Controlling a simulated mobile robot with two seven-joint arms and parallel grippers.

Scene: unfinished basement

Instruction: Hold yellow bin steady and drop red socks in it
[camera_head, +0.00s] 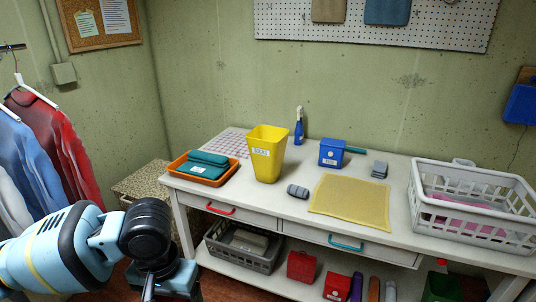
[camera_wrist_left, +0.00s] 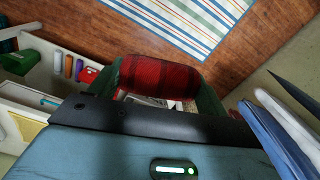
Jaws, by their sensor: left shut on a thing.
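The yellow bin (camera_head: 266,165) stands upright on the white workbench, left of its middle, with a white label on its front; no gripper touches it. A rolled red plaid bundle, seemingly the red socks (camera_wrist_left: 160,75), is held between the dark green fingers of my left gripper (camera_wrist_left: 162,88) in the left wrist view. In the head view my left arm is at the lower left, low and in front of the bench, well apart from the bin. The socks do not show in the head view. My right gripper is in neither view.
An orange tray with teal cloth (camera_head: 201,172) is left of the bin. A grey roll (camera_head: 298,191), yellow mat (camera_head: 350,198), blue box (camera_head: 332,152) and white basket (camera_head: 425,207) lie to its right. A blue bottle (camera_head: 299,127) stands behind. Clothes hang at left.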

